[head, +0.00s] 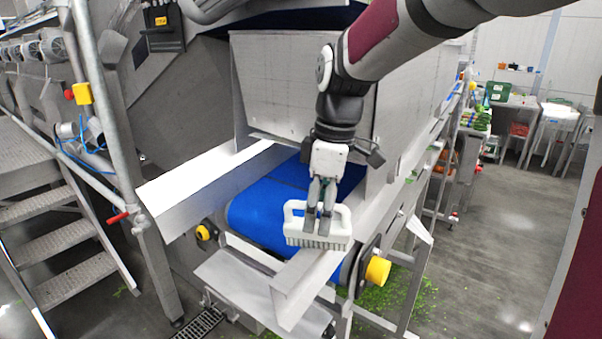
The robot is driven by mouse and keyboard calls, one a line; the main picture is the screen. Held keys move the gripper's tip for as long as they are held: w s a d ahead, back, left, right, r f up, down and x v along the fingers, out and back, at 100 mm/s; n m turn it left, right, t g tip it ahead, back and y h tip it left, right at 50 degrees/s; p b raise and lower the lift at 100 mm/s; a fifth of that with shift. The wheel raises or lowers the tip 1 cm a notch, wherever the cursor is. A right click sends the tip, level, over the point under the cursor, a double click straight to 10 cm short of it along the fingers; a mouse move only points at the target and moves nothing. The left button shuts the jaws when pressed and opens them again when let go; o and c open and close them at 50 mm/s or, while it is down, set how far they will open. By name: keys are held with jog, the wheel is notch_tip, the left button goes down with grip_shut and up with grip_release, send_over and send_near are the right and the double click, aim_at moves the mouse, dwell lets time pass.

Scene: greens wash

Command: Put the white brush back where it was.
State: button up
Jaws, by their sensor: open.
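The white brush (337,231) has a loop handle and grey bristles pointing down. It is at the front right corner of the blue conveyor belt (258,215), by the metal side rail (303,288). My gripper (318,232) points down at the brush, with its fingers in front of the brush's body and handle. The jaws are open. Whether the fingers touch the brush, and whether the bristles rest on the rail, I cannot tell. The fingers hide part of the brush.
A metal hood (290,85) stands behind the belt. Yellow-capped rollers (377,270) stick out at the belt's end. Metal steps (60,235) are on the left. Green scraps (378,302) lie on the floor below. The floor at right is open, with tables (556,122) farther back.

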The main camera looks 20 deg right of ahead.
jog(key=r, duration=0.7)
jog(key=s+d+r+b, duration=0.1)
jog(key=r, duration=0.2)
jog(key=shift+r, duration=0.2)
jog(key=s+f+m+t, duration=0.2)
jog(key=s+f+m, duration=0.2)
jog(key=s+m, duration=0.2)
jog(key=s+a+f+m+t+h, duration=0.1)
jog(key=s+f+m, duration=0.3)
jog(key=s, duration=0.5)
jog(key=shift+a+f+m+t, duration=0.2)
jog(key=shift+f+m+t, duration=0.05)
jog(key=shift+m+t, duration=0.65)
jog(key=shift+s, duration=0.1)
